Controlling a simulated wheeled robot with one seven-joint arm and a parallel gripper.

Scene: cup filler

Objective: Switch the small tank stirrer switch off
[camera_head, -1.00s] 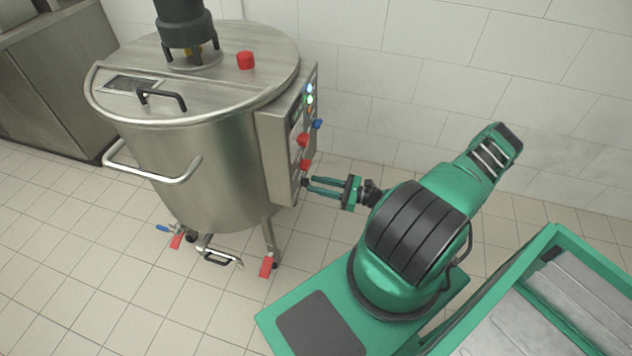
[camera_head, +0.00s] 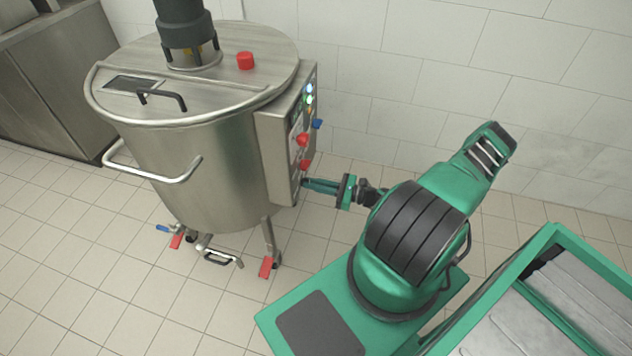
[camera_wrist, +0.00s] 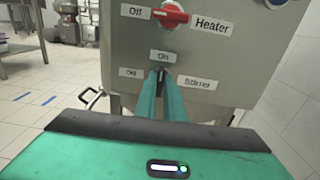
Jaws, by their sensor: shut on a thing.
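The steel tank (camera_head: 190,130) stands at the left in the head view, with a control box (camera_head: 287,130) on its right side. In the wrist view the box front (camera_wrist: 235,45) carries a small dark stirrer switch (camera_wrist: 163,77), with labels "On" above, "Off" to the left and "Stirrer" to the right. My gripper (camera_wrist: 162,74) has its two green fingers closed together on this switch; it also shows in the head view (camera_head: 305,184) at the box's lower part. The fingers hide most of the switch, so its exact setting is hard to tell.
A red heater knob (camera_wrist: 170,15) sits just above the stirrer switch. A tiled wall (camera_head: 370,90) stands behind.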

